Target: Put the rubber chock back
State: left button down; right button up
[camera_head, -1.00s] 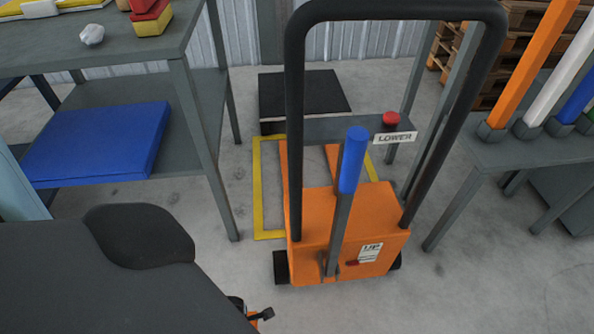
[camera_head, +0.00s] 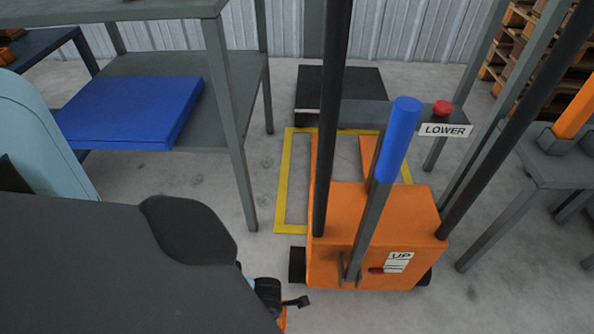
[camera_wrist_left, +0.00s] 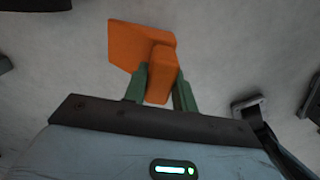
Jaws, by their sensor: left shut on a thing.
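An orange wedge-shaped block, which I take for the rubber chock (camera_wrist_left: 140,45), sits between the green fingers of my left gripper (camera_wrist_left: 161,84) in the left wrist view. The fingers are shut on it, and grey floor shows behind it. In the head view my dark left arm covers most of this gripper (camera_head: 278,296). Only a small orange bit shows beneath it, at the left of the cart's near wheel. My right gripper is in neither view.
An orange lift cart (camera_head: 375,220) with a blue-topped lever (camera_head: 398,140) stands ahead. A yellow floor outline (camera_head: 283,190) surrounds its forks. A grey bench (camera_head: 190,62) with a blue panel (camera_head: 130,112) is at left, another bench (camera_head: 540,165) at right. Floor between left bench and cart is clear.

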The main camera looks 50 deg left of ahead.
pick_arm(q)
jog(key=w, duration=0.2)
jog(key=w+b, duration=0.1)
jog(key=w, duration=0.2)
jog(key=shift+w+d+f+b, duration=0.3)
jog(key=shift+w+d+b, duration=0.05)
jog(key=shift+w+b, duration=0.05)
jog(key=shift+w, duration=0.1)
jog(key=f+b, duration=0.1)
jog(key=w+f+b, duration=0.1)
jog(key=f+b, duration=0.1)
jog(key=shift+w+f, duration=0.1)
jog(key=shift+f, duration=0.2)
jog(key=shift+f, duration=0.1)
